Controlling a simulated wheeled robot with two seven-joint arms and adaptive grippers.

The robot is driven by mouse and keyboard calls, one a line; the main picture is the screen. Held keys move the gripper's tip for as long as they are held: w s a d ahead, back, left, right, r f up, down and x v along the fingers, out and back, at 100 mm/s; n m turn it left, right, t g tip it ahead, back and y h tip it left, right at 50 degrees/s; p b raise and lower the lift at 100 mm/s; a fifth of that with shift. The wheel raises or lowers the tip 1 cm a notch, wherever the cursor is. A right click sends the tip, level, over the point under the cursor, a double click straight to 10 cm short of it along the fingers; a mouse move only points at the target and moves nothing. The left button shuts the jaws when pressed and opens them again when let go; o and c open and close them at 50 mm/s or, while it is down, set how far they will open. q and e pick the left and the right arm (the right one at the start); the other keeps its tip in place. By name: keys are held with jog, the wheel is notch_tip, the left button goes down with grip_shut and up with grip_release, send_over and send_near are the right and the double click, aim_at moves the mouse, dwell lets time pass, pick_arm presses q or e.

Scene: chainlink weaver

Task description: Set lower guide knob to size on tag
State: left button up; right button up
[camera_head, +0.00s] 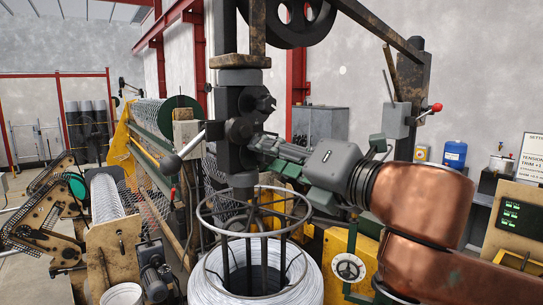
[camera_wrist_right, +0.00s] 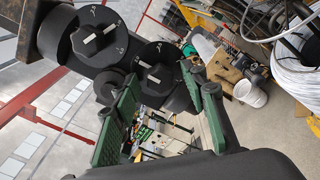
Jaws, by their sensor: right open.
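The guide head (camera_head: 238,103) is a dark column above the wire coil, with an upper knob (camera_head: 262,101) and a lower guide knob (camera_head: 240,130). In the right wrist view the upper knob (camera_wrist_right: 98,38) is at the left; the lower guide knob (camera_wrist_right: 155,70) is nearer the middle. Both are dark dials with a pale bar and small marks too small to read. My right gripper (camera_head: 262,150) comes in from the right, close to the lower knob. Its green fingers (camera_wrist_right: 160,80) are open, with the lower knob beyond and between their tips; contact cannot be told. I see no readable size tag.
A coil of pale wire (camera_head: 310,280) sits below the guide under a metal ring cage (camera_head: 205,214). A red-tipped lever (camera_head: 433,108) and a partly cut-off sign (camera_head: 536,158) are at the right. A panel with green digits (camera_head: 520,215) stands below the sign.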

grip_shut()
dwell(0.5)
jog(key=shift+m+g+p, duration=0.6)
jog(key=shift+m+p, duration=1.1)
jog(key=shift+m, duration=9.7)
jog(key=shift+y, duration=0.4)
